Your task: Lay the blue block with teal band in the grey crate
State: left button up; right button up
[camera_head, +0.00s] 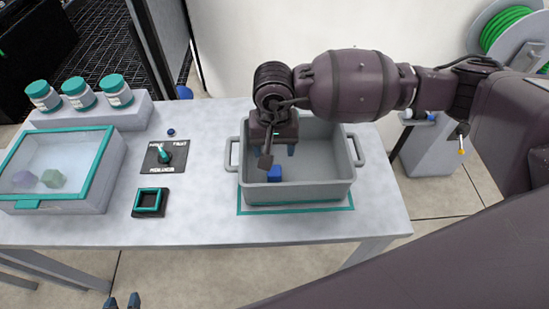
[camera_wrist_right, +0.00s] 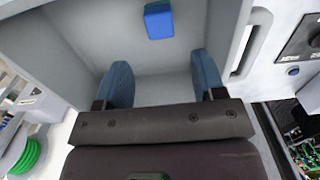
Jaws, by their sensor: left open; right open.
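The grey crate (camera_head: 315,192) stands on the table at right of centre, inside a teal outline. A blue block (camera_head: 274,172) lies on the crate floor near its front wall; it also shows at the top of the right wrist view (camera_wrist_right: 158,20). The block lies apart from the fingers. My left gripper (camera_head: 123,301) is open and empty at the bottom edge of the head view, before the table.
A teal-framed box (camera_head: 95,180) with a clear lid holds a purple and a green block at left. Jars with teal lids (camera_head: 80,93) stand on a ledge behind it. A lever panel (camera_head: 163,157) and a small black, teal-rimmed holder (camera_head: 150,202) lie between box and crate.

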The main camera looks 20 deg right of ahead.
notch_tip(320, 180, up, 3)
jog(key=shift+r, duration=0.1)
dwell(0.6)
